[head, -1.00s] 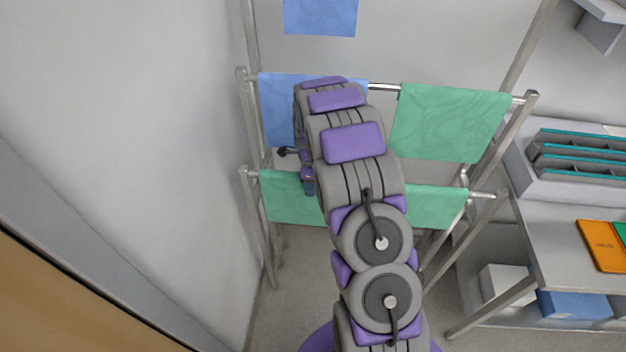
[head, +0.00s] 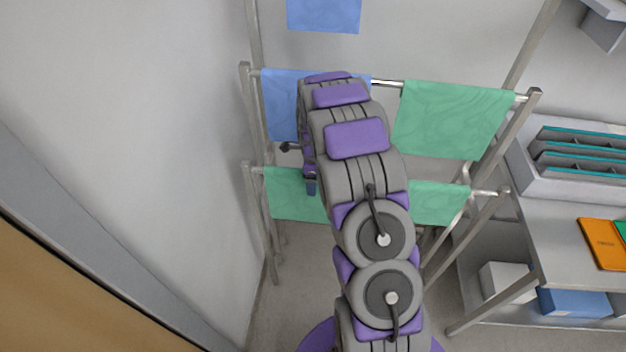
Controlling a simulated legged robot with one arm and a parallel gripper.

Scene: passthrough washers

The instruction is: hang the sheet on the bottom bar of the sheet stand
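The metal sheet stand (head: 249,110) stands against the back wall. A blue sheet (head: 281,105) and a green sheet (head: 453,120) hang on its middle bar. On the bottom bar (head: 484,192), green cloth shows left (head: 292,195) and right (head: 440,204) of my arm. My arm hides the stretch between, so I cannot tell whether it is one sheet or two. My gripper (head: 311,186) is mostly hidden behind my arm, in front of the left green cloth. Its fingers are too small and covered to read, and I see no sheet clearly held in it.
Another blue sheet (head: 324,15) hangs higher up. At right stands a grey table (head: 560,240) with a tray rack (head: 585,160) and an orange folder (head: 601,242). Below it are a white box (head: 503,283) and a blue box (head: 573,303). A wall closes the left side.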

